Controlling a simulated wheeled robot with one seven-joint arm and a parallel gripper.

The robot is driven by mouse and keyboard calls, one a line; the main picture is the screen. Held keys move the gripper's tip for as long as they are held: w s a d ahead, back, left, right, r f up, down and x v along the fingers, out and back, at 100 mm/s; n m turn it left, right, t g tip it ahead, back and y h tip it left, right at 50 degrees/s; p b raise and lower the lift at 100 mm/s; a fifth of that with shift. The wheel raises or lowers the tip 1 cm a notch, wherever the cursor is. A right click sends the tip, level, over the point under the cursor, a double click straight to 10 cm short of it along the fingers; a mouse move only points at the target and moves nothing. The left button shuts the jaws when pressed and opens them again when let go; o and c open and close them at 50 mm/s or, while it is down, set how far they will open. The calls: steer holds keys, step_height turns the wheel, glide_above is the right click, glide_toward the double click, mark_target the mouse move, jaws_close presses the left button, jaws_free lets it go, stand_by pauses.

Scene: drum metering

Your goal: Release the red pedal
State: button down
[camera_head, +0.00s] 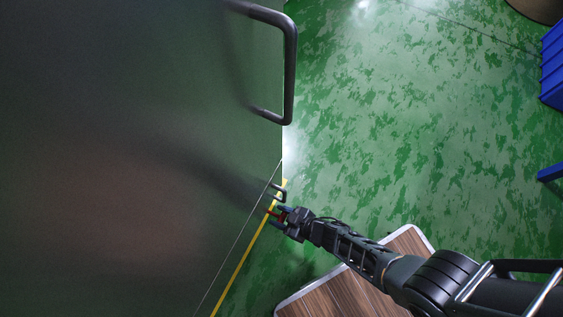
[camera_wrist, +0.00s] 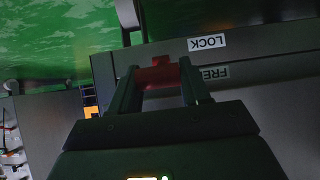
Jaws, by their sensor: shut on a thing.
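The red pedal shows in the wrist view (camera_wrist: 160,74) as a small red piece between my two fingers, near the LOCK label (camera_wrist: 207,43). In the head view only a small bit of red (camera_head: 271,212) shows at my fingertips, at the lower right edge of the large dark panel (camera_head: 120,130). My gripper (camera_head: 280,216) is shut on the red pedal, and its fingers flank the pedal in the wrist view (camera_wrist: 160,82). The FREE label (camera_wrist: 215,73) is partly covered by my right finger. Both labels appear upside down.
A large dark handle (camera_head: 290,70) and a smaller handle (camera_head: 281,191) stick out at the panel's edge. A yellow strip (camera_head: 245,258) runs along its lower side. A wood-topped surface (camera_head: 335,295) lies under my arm. Blue objects (camera_head: 553,65) stand far right. Green floor (camera_head: 400,120) is open.

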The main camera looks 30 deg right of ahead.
stand_by(0.4)
steer(key=c, duration=0.6)
jaws_free()
steer(key=p+v, duration=0.5)
steer(key=v, duration=0.2)
steer(key=shift+s+r, duration=0.25)
steer(key=shift+r, duration=0.05)
steer(key=shift+d, duration=0.15)
